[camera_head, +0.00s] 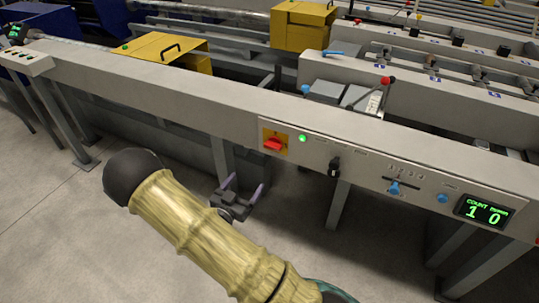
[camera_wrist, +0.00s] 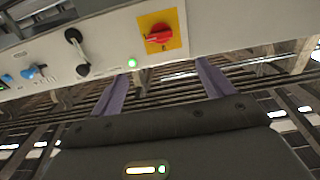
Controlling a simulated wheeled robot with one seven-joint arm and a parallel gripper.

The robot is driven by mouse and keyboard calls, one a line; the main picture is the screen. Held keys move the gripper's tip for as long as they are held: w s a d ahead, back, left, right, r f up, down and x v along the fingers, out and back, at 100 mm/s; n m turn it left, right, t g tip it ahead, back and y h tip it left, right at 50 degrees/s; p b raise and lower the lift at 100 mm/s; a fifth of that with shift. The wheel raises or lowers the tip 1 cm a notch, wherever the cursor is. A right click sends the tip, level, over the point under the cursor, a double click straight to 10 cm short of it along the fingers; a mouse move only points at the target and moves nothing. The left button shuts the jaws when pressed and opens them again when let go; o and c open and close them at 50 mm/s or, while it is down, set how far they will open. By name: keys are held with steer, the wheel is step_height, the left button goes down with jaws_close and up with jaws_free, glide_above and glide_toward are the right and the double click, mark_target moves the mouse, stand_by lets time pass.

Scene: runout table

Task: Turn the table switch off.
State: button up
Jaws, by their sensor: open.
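A red rotary switch (camera_head: 275,144) sits on a yellow plate on the front face of the long grey table beam. Its handle lies roughly horizontal in the wrist view (camera_wrist: 159,35). A lit green lamp (camera_head: 302,138) is just right of the plate; it also shows in the wrist view (camera_wrist: 132,63). My gripper (camera_head: 245,185) is open and empty, below and a little left of the switch in the head view. In the wrist view its two purple fingers (camera_wrist: 160,70) point toward the panel, with the switch beyond and between them. I see no contact.
Right of the switch on the panel are a black handle (camera_head: 334,167), a blue slider knob (camera_head: 394,187) and a green-lit count display (camera_head: 484,211). Yellow housings (camera_head: 160,50) stand behind the beam. Table legs (camera_head: 338,204) reach the floor; open floor lies in front.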

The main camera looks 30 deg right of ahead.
mark_target(271, 149)
steer(key=b+x, duration=0.1)
steer(key=x, duration=1.6)
steer(key=shift+w+d, duration=0.2)
steer(key=c, duration=1)
